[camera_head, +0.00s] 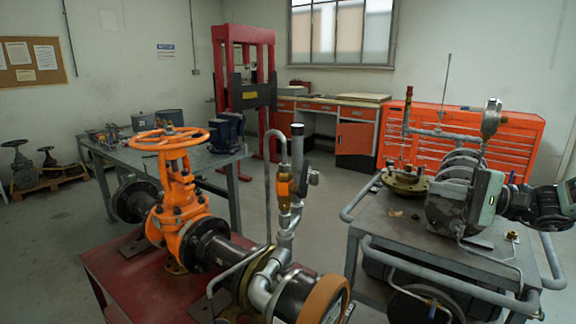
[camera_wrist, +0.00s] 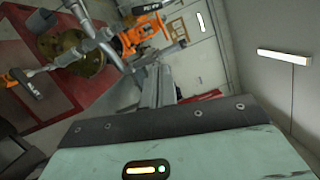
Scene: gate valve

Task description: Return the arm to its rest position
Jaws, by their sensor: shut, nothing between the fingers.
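My gripper (camera_wrist: 157,80) shows in the wrist view as two grey fingers close together, shut and empty, beyond the dark plate with screws. Its pale green housing with a lit status bar fills the bottom of that view. In the head view, a pale green and black arm part at the right edge, over the cart, looks like mine; I cannot make out the fingertips there. The orange gate valve (camera_head: 177,195) with its orange handwheel (camera_head: 167,138) stands upright on its pipe, well left of my arm. It also shows in the wrist view (camera_wrist: 143,30), apart from my fingers.
A grey cart (camera_head: 400,240) with rails and pipework stands at the right, close below my arm. A red stand (camera_head: 125,275) bears the valve pipe. Behind are a workbench (camera_head: 205,163), a red press frame (camera_head: 219,80) and an orange tool cabinet (camera_head: 500,130). Some floor is clear.

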